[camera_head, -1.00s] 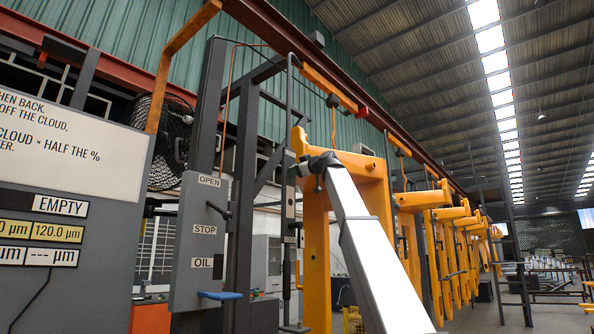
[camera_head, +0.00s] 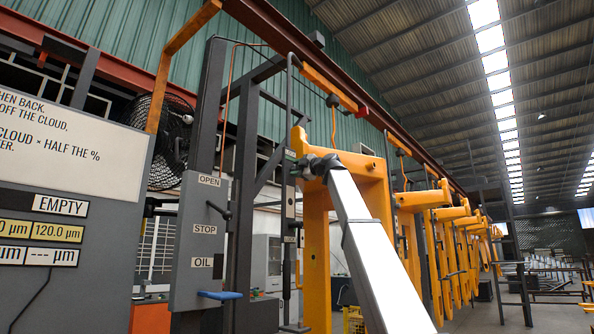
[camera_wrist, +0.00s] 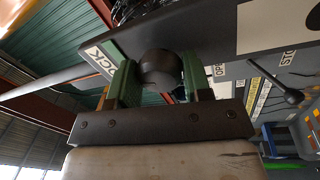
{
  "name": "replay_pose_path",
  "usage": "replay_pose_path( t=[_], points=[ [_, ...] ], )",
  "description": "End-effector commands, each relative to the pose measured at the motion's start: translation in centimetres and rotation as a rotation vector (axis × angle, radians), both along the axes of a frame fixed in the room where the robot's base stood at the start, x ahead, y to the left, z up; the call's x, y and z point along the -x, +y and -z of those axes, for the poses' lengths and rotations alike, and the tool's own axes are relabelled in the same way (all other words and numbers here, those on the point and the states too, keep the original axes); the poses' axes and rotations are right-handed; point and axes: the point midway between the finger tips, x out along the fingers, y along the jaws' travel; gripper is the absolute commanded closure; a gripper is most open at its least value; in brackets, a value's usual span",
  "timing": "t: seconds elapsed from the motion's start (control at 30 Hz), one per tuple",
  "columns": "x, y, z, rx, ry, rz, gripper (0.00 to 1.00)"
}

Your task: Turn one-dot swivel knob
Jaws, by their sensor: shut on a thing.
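A dark round knob (camera_wrist: 160,70) sits on a dark narrow panel (camera_wrist: 205,32) in the wrist view. My gripper (camera_wrist: 158,80) has its two green fingers on either side of the knob and is shut on it. No dot mark shows on the part of the knob I can see. A label ending in "OCK" (camera_wrist: 100,54) is partly hidden behind the left finger. In the head view my gripper is small and mostly hidden at the far end of my arm, beside the narrow upright panel (camera_head: 290,203); the knob cannot be made out there.
A grey lever box (camera_head: 200,240) with OPEN, STOP and OIL labels stands left of the narrow panel. A yellow frame (camera_head: 317,250) stands close by my arm. A grey sign board (camera_head: 75,150) is at far left.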

Motion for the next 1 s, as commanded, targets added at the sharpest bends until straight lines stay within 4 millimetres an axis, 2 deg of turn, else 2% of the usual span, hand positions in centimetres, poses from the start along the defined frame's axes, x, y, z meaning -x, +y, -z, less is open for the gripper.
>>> replay_pose_path(
  t=[0.53, 0.57, 0.6, 0.63, 1.0],
  points=[
    [0.08, 0.01, 0.15, 0.019, -0.019, 0.0, 0.78],
    [0.08, 0.01, 0.15, 0.019, -0.019, 0.0, 0.48],
    [0.08, 0.01, 0.16, 0.019, -0.019, 0.0, 0.35],
    [0.08, 0.01, 0.15, 0.019, -0.019, 0.0, 0.29],
    [0.38, -0.44, 0.17, 0.016, -0.018, 0.001, 0.29]
  ],
)
